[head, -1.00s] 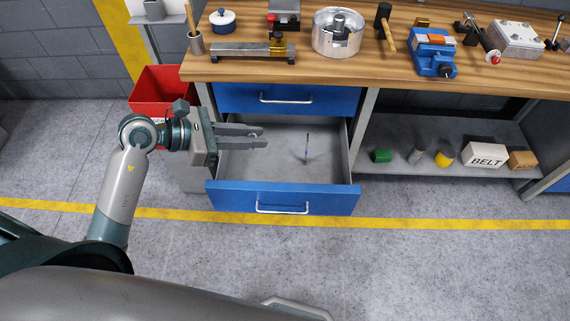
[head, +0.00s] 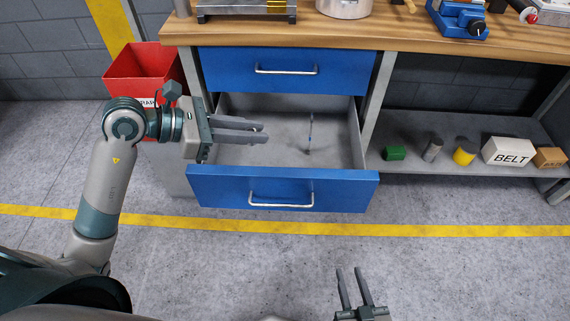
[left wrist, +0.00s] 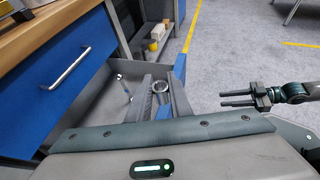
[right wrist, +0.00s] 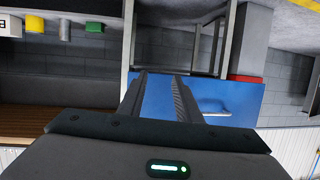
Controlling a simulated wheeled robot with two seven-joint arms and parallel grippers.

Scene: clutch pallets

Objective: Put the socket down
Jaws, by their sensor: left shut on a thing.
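The socket (left wrist: 160,86) shows in the left wrist view as a small, shiny metal ring at the fingertips of my left gripper (left wrist: 153,86). The gripper is shut on it. In the head view my left gripper (head: 262,132) reaches from the left over the open lower drawer (head: 230,185); the socket is too small to make out clearly there. My right gripper (head: 352,272) is in front of the drawer, low in the head view. Its fingers are apart and empty, as the right wrist view also shows (right wrist: 160,80).
A closed upper drawer (head: 225,72) is above. A red bin (head: 140,68) stands behind my left arm. A shelf (head: 400,165) on the right holds cans and boxes.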

